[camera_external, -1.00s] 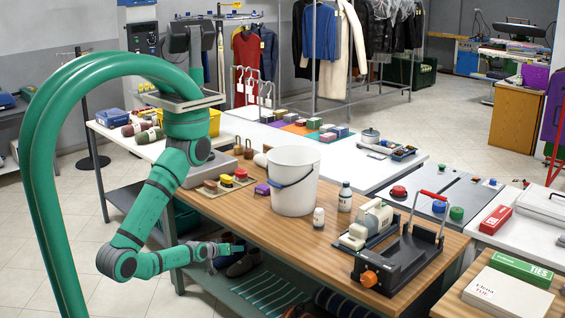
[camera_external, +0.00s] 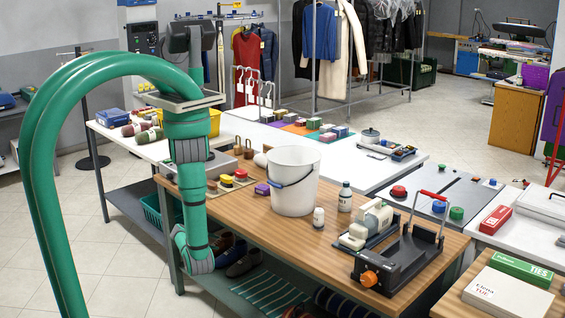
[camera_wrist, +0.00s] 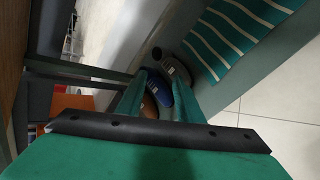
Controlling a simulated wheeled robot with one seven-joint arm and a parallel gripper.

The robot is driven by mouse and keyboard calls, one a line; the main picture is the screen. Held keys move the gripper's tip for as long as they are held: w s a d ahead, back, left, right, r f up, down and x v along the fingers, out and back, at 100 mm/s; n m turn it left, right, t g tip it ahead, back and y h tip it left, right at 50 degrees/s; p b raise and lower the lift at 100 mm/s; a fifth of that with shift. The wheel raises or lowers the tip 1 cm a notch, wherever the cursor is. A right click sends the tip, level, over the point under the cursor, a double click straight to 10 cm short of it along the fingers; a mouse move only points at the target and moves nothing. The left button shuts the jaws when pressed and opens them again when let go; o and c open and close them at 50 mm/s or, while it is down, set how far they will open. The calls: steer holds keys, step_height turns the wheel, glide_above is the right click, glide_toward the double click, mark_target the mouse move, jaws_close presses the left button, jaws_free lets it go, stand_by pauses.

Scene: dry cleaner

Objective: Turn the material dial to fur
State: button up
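No dial marked with materials or "fur" can be made out, so I cannot tell which control is the material dial. A dark panel with small round controls (camera_external: 143,38) stands at the back left, too small to read. A press-like device on the wooden table has an orange knob (camera_external: 369,279). My gripper (camera_wrist: 160,76) shows in the wrist view with its two green fingers apart and nothing held between them. Shoes show beyond the fingers. In the external view my arm hangs down at the table's left front, and the gripper is hidden there.
The wooden table (camera_external: 325,255) holds a white bucket (camera_external: 293,190), bottles and the device. Its lower shelf carries shoes (camera_wrist: 160,92) and a striped cloth (camera_wrist: 236,36). A white table (camera_external: 118,138) stands behind it. Tiled floor is free at the left and front.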

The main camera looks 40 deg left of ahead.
steer(key=s+a+r+n+t, duration=0.15)
steer(key=a+r, duration=0.25)
steer(key=a, duration=0.5)
steer(key=n+t, duration=0.3)
steer(key=t, duration=0.3)
glide_toward(167, 178)
steer(key=shift+h, duration=0.3)
steer(key=w, duration=0.8)
steer(key=shift+w+a+r, duration=0.2)
steer(key=shift+a+r, duration=0.1)
steer(key=c, duration=0.8)
